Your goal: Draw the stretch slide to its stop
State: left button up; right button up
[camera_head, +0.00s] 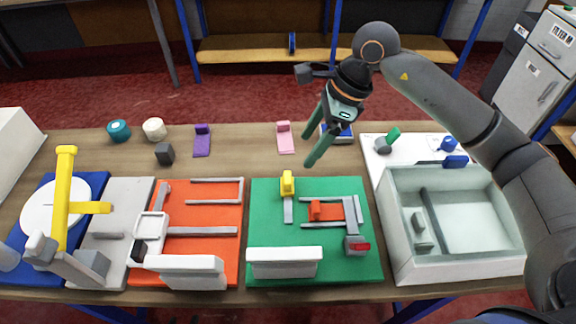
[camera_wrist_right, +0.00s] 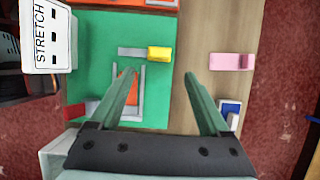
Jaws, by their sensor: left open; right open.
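The green board (camera_head: 265,225) has a white sign (camera_head: 284,262), which reads STRETCH in the right wrist view (camera_wrist_right: 46,35). On the board, an orange block (camera_head: 316,210) sits between grey rails, beside a grey post with a red part (camera_head: 359,246). A yellow block (camera_head: 287,183) stands at the far end of a grey strip; it also shows in the right wrist view (camera_wrist_right: 159,54). I cannot tell which block is the stretch slide. My right gripper (camera_head: 307,149) is open and empty above the board's far edge. One finger partly hides the orange block in the wrist view. My left gripper is not in view.
An orange-red board (camera_head: 205,215) with rails and a blue board with a yellow lever (camera_head: 66,200) stand to the left. A pale green tray (camera_head: 388,240) stands right of the green board.

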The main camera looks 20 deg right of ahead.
aim_at(288, 177)
jog(key=p+x, duration=0.1)
jog(key=x, duration=0.9)
jog(key=shift+a+f, duration=0.15)
jog(key=shift+f, duration=0.05)
grip_shut()
dwell(1.0)
